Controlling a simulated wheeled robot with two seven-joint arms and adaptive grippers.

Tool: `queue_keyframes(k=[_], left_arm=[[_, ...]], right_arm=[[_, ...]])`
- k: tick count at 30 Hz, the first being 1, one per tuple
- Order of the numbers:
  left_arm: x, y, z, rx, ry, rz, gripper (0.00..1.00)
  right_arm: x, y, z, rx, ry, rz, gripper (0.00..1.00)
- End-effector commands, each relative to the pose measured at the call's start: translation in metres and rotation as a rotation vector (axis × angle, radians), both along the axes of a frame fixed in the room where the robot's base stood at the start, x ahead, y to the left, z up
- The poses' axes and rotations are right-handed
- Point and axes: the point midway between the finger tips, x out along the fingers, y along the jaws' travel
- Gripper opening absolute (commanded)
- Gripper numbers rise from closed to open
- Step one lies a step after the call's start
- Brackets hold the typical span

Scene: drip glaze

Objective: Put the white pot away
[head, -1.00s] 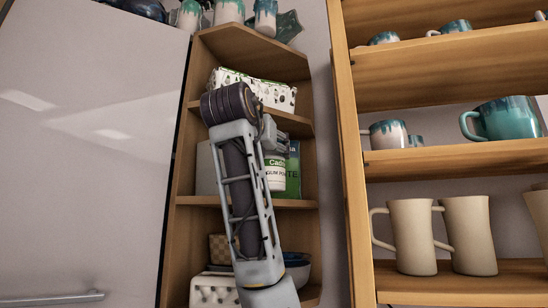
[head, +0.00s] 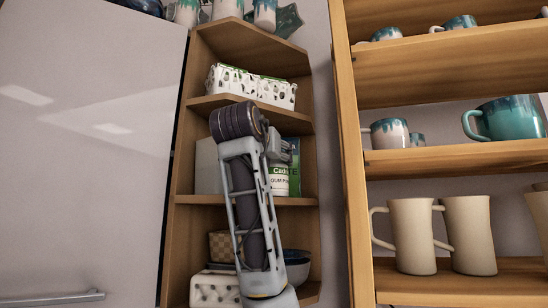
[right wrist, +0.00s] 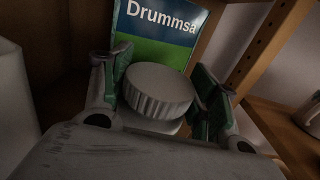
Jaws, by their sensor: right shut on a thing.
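The white pot (head: 279,183) is a small lidded jar with a green label. It is at the front of the middle level of the corner shelf (head: 193,199), with its base at or just above the board; I cannot tell if it touches. My right gripper (head: 279,158) is shut on it from above. In the right wrist view the pot's ribbed white lid (right wrist: 158,92) lies between the two fingers of the right gripper (right wrist: 160,100). My forearm hides part of the shelf. My left gripper is not in view.
A green and blue box (head: 295,165) stands right behind the pot. A pale box (head: 207,168) is to the left. Patterned boxes (head: 250,86) fill the level above; a bowl (head: 297,268) sits below. An open mug cabinet (head: 352,180) borders the right.

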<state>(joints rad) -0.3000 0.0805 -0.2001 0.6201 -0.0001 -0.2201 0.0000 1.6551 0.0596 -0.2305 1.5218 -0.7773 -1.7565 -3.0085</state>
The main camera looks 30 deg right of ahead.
Motion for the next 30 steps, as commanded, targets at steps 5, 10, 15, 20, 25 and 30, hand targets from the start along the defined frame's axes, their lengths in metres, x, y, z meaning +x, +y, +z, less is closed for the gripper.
queue_keyframes(k=[5, 10, 15, 20, 25, 30], left_arm=[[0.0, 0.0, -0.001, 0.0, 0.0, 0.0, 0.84], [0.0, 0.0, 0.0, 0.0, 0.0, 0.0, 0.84], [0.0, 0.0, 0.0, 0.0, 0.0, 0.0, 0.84], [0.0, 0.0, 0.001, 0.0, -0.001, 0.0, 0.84], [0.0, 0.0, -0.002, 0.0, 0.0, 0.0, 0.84], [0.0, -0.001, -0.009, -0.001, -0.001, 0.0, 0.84]], right_arm=[[0.0, 0.0, 0.0, 0.0, 0.0, 0.0, 0.8], [0.0, 0.0, 0.0, 0.0, 0.0, 0.0, 0.81], [0.0, 0.0, 0.0, 0.0, 0.0, 0.0, 0.81], [0.0, 0.0, 0.002, 0.0, 0.0, 0.0, 0.81], [-0.007, 0.007, 0.003, -0.002, -0.003, 0.001, 0.81], [-0.021, 0.024, 0.001, -0.002, -0.003, 0.001, 0.81]])
